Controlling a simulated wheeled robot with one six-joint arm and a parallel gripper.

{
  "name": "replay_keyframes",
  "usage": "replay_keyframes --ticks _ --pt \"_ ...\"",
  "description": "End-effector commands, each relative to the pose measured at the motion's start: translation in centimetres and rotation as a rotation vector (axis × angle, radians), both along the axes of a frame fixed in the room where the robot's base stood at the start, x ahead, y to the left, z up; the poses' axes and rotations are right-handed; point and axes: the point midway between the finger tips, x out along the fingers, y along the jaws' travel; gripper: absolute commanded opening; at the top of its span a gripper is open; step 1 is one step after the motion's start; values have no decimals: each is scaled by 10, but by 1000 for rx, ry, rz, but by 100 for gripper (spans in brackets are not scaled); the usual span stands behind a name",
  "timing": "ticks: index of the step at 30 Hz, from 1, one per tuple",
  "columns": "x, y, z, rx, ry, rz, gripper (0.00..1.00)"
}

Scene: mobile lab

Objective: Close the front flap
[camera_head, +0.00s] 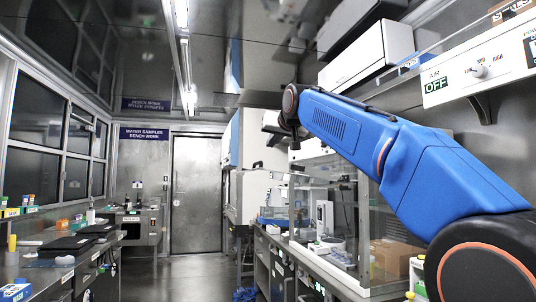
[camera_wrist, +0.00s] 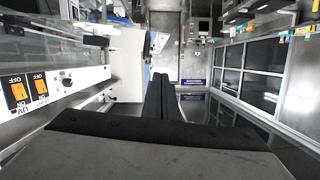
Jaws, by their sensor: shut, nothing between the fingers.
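A clear panel (camera_head: 455,48) with a thin pale edge runs along the upper right in the head view, above a white switch strip (camera_head: 478,76). It seems to be the raised front flap, but I cannot tell for certain. In the wrist view, which looks upside down, a clear panel (camera_wrist: 50,48) shows at left, beside the switch strip (camera_wrist: 40,92). My gripper (camera_wrist: 160,78) shows in the wrist view as dark fingers pressed together, empty and apart from the panel.
A glass-walled enclosure (camera_head: 340,215) stands on the right bench, with a cardboard box (camera_head: 395,257) near it. A white wall cabinet (camera_head: 368,55) hangs above. The left bench (camera_head: 50,265) holds dark trays and small items. The aisle floor (camera_head: 185,272) to the metal door (camera_head: 197,195) is clear.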

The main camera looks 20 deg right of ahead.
Motion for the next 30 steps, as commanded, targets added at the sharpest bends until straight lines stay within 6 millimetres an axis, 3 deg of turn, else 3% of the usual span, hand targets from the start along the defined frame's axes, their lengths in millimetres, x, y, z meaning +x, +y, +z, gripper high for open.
replay_keyframes --ticks 9,21,30 --pt "49 1 -14 0 4 0 0" --pt "91 3 -24 0 2 -1 0" --pt "88 7 -48 1 3 0 0"
